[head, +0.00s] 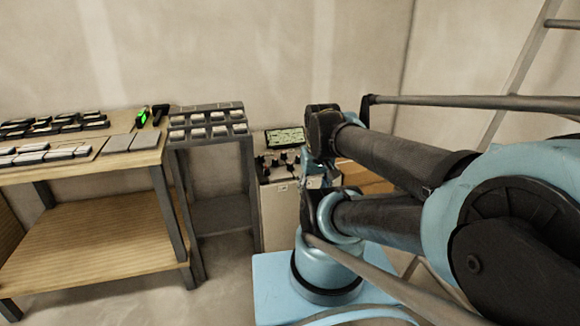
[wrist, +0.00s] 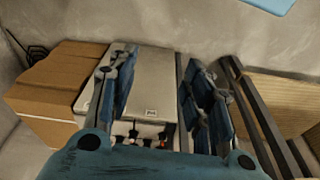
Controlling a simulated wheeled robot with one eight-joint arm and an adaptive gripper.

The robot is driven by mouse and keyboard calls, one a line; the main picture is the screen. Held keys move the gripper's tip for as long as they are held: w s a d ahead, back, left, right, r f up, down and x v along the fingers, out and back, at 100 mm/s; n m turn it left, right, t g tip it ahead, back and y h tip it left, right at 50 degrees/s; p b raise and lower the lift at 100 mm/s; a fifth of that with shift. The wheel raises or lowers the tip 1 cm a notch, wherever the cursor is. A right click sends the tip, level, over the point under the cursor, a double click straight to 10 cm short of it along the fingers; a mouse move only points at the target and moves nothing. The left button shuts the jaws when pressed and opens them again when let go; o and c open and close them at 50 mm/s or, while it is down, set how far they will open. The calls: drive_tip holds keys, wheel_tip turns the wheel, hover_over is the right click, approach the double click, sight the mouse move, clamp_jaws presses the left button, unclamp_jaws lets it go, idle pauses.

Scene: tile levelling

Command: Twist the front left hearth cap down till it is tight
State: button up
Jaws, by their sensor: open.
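The hearth is a pale grey cabinet (head: 275,215) with several black caps on its top, beside my arm in the head view. The front left cap (head: 265,176) looks small and dark there; its tightness cannot be read. In the wrist view the cabinet (wrist: 155,80) appears turned around, its caps showing small at the bottom, partly hidden by my gripper's body. My gripper (wrist: 160,95) has its two blue fingers spread wide, with only the cabinet front seen between them. The fingers touch no cap that I can see. In the head view my arm hides most of the gripper.
A dark display (head: 285,138) stands behind the caps. A dark rack (head: 210,108) with tile pieces stands left of the cabinet, then a wooden workbench (head: 95,165). A cardboard box (wrist: 60,80) shows beside the cabinet. A ladder (head: 515,75) leans at the right.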

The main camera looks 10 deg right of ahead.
drive_tip(key=w+r+n+g, duration=0.1)
drive_tip(key=w+r+n, duration=0.4)
drive_tip(key=w, duration=0.5)
drive_tip(key=w+r+n, duration=0.5)
drive_tip(key=w+n, duration=0.1)
drive_tip(key=w, duration=0.4)
drive_tip(key=n+g, duration=0.1)
drive_tip(key=n, duration=1)
hover_over(290, 163)
wheel_tip(290, 163, down, 8)
wheel_tip(290, 163, down, 17)
drive_tip(key=shift+w+d+r, duration=0.1)
drive_tip(key=c, duration=1.1)
